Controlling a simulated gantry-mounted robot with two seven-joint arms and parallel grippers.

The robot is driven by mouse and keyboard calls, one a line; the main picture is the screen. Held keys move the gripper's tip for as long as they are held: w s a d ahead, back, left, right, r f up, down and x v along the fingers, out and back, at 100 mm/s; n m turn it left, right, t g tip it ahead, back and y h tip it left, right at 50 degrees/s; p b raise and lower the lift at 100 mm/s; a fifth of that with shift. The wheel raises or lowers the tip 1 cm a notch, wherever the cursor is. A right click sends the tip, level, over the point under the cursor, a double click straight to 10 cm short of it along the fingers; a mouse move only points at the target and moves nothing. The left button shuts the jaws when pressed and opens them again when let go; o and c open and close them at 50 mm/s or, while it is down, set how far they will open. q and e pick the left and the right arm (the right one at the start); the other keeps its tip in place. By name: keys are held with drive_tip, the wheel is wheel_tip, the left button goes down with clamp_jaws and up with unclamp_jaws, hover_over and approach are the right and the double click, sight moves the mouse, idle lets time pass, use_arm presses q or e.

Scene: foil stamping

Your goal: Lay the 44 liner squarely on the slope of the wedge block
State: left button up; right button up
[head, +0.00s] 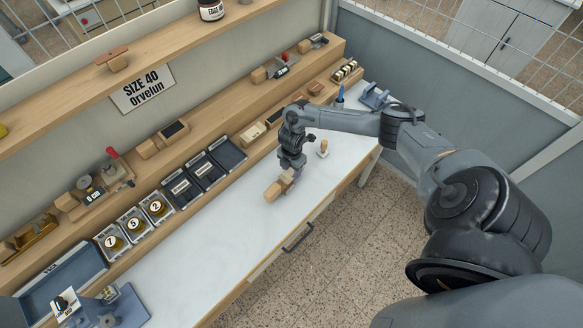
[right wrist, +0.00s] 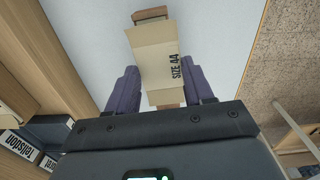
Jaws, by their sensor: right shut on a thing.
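The 44 liner (right wrist: 157,62) is a creased tan card sheet printed "SIZE 44". My right gripper (right wrist: 160,92) is shut on it, with one dark finger at each side. Wood of the wedge block (right wrist: 151,16) shows past the liner's far end, and more wood shows at its near end; the liner hides the middle. In the head view, the right gripper (head: 288,170) points down at the bench, with the liner (head: 287,177) at its fingers and the wooden block (head: 273,191) just below left. I cannot tell whether the liner touches the slope. My left gripper is out of view.
The white bench top (head: 225,235) is clear around the block. A small wooden-handled stamp (head: 323,149) stands behind right. Dark trays (head: 228,153) and bins of numbered rolls (head: 135,221) line the back. The bench's front edge runs close to the block.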

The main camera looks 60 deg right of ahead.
drive_tip(key=o, duration=1.1)
drive_tip(key=shift+c, duration=0.2)
wheel_tip(320, 180, up, 11)
drive_tip(key=shift+p, duration=0.3)
drive_tip(key=shift+s+f, duration=0.1)
drive_tip(key=shift+f, duration=0.05)
